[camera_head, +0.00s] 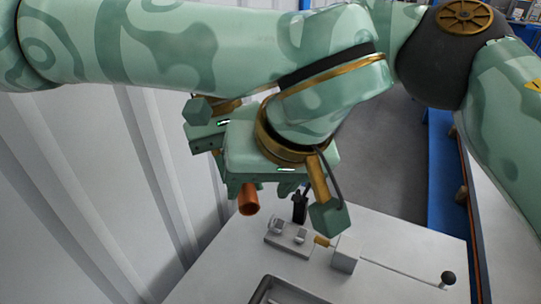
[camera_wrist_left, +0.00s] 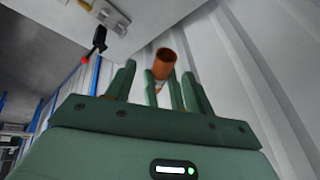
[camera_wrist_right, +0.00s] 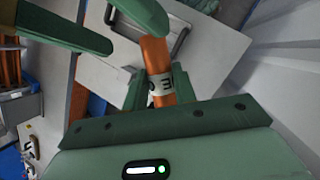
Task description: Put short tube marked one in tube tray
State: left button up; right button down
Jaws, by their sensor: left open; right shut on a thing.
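An orange tube (camera_wrist_right: 158,62) with a white band and dark marks, which I cannot read surely, is in my right gripper (camera_wrist_right: 162,92), shut around it near the band. In the head view the tube (camera_head: 248,200) hangs above the table's left edge, and the right gripper is mostly hidden behind my left one. My left gripper (camera_head: 262,189) is open close to the tube. In the left wrist view the tube's open end (camera_wrist_left: 163,62) shows between its spread fingers; contact cannot be told. The tray (camera_head: 259,291) is cut off at the bottom edge; it also shows in the right wrist view (camera_wrist_right: 181,38).
A grey clamp fixture (camera_head: 285,238) and a black post (camera_head: 299,207) stand on the white table. Beside them are a pale block (camera_head: 345,255) and a rod with a black knob (camera_head: 448,278). A ribbed white wall (camera_head: 75,190) is close at left. The front right tabletop is clear.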

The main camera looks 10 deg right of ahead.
aim_at(251, 205)
pick_arm(q)
jog(key=shift+x, duration=1.8)
grip_shut()
pick_arm(e)
jog(key=c, duration=1)
grip_release()
jog(key=shift+c, duration=0.2)
